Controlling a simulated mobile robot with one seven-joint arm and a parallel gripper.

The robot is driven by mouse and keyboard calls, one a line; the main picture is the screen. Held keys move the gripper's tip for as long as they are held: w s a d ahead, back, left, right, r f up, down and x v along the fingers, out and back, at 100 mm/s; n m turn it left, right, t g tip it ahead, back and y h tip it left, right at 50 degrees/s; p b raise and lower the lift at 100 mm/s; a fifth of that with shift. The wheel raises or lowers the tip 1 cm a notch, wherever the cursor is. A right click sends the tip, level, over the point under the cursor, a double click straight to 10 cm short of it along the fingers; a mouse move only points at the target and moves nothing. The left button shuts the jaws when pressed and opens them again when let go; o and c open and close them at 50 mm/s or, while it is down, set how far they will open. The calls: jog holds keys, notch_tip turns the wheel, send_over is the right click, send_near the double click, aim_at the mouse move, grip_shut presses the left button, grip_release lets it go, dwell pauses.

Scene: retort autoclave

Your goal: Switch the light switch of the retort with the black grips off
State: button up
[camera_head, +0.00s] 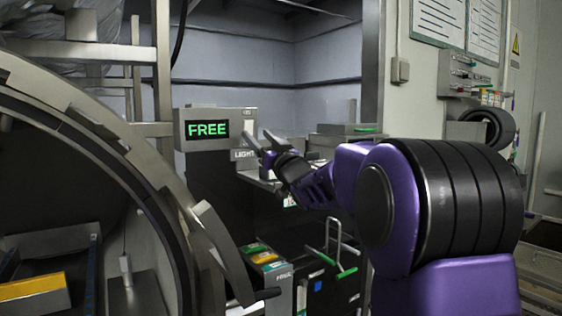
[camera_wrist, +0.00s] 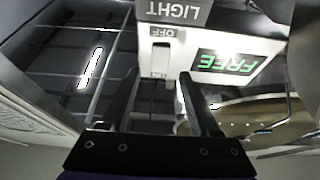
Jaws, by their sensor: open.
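The light switch (camera_wrist: 161,60) is a small pale rocker in a light plate, with the words OFF and LIGHT beside it in the wrist view. It sits on the grey control box (camera_head: 177,128), next to a green FREE display (camera_head: 208,129); I cannot tell which way the rocker is tipped. My gripper (camera_head: 268,146) is open and empty in front of the box. In the wrist view, the fingers (camera_wrist: 160,76) stand either side of the switch, apparently short of it.
Below the box is a dark cabinet (camera_head: 213,180). A wall panel with knobs (camera_head: 468,75) is at right. A metal frame (camera_head: 162,70) rises behind the retort.

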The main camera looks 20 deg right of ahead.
jog(key=v, duration=1.3)
jog(key=shift+s, duration=0.25)
jog(key=shift+f, duration=0.1)
